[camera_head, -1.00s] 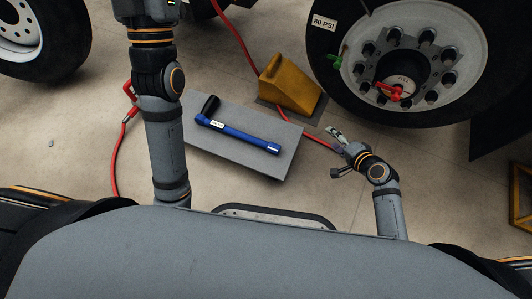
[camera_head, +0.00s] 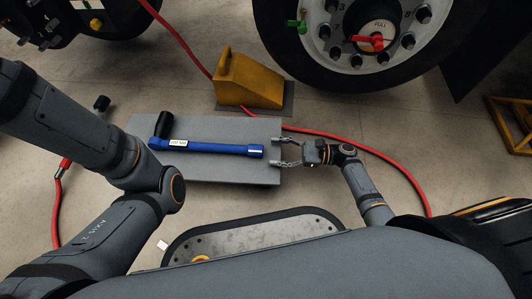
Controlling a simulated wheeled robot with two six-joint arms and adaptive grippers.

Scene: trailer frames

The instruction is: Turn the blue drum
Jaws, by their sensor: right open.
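I see no blue drum as such; the blue thing in view is a long blue bar (camera_head: 215,149) with a black handle (camera_head: 164,125) at its left end. It lies on a grey board (camera_head: 215,178). My right gripper (camera_head: 279,153) is open, its fingers pointing left at the board's right edge. The bar's right end lies just left of the gap between the fingertips, and the gripper appears empty. My left arm crosses the left side of the view; its gripper is not visible.
A yellow wheel chock (camera_head: 248,80) stands behind the board. A truck wheel (camera_head: 365,38) with a red valve handle (camera_head: 374,40) is at the upper right. A red hose (camera_head: 390,160) runs past my right arm. A yellow frame (camera_head: 508,115) stands at the right edge.

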